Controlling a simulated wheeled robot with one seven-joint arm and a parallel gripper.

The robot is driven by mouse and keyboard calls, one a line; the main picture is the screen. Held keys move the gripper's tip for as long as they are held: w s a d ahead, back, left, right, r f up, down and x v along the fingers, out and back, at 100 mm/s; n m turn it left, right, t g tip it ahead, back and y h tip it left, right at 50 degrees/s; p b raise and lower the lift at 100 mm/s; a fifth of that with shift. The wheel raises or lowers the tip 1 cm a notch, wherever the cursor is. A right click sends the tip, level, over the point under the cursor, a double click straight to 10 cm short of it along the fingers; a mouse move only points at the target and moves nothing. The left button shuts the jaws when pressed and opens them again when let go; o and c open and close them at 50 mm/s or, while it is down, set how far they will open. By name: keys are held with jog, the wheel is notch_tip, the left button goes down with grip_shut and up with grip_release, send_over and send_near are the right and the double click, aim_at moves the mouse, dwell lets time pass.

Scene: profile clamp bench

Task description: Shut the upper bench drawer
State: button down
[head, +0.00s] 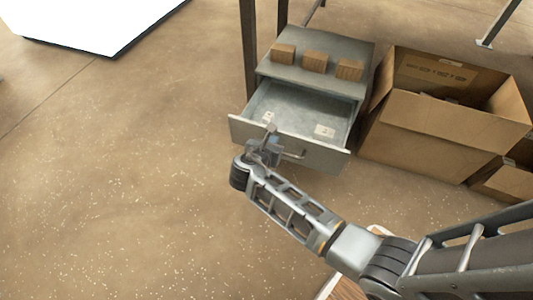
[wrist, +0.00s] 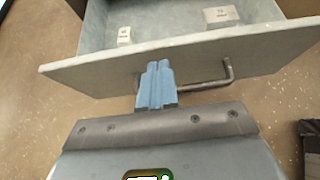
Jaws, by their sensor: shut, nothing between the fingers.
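The upper bench drawer (head: 240,129) stands pulled out from a grey cabinet in the head view. Its front panel with a bar handle (head: 296,155) faces my arm. Two small white labelled items lie on the drawer floor. My gripper (head: 272,133) is at the drawer front, left of the handle's middle. In the wrist view the shut blue fingers (wrist: 157,72) overlap the front panel (wrist: 270,52) and the left part of the handle (wrist: 228,72). Nothing is between the fingers. I cannot tell whether they touch the panel.
Several wooden blocks, among them one at the left (head: 283,53), sit on the cabinet top (head: 345,50). An open cardboard box (head: 425,120) stands close on the right. A white surface (head: 90,20) is at the upper left. The floor at left is clear.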

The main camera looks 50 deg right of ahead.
jog(key=shift+w+d, duration=0.25)
jog(key=shift+d, duration=0.55)
jog(key=shift+d, duration=0.1)
jog(key=shift+w+d, duration=0.15)
jog(key=shift+d, duration=0.1)
jog(key=w+d, duration=0.3)
jog(key=d, duration=0.6)
jog(key=w+d, duration=0.3)
jog(key=d, duration=0.5)
jog(key=shift+w+d, duration=0.2)
jog(key=shift+d, duration=0.2)
jog(key=shift+a, duration=0.15)
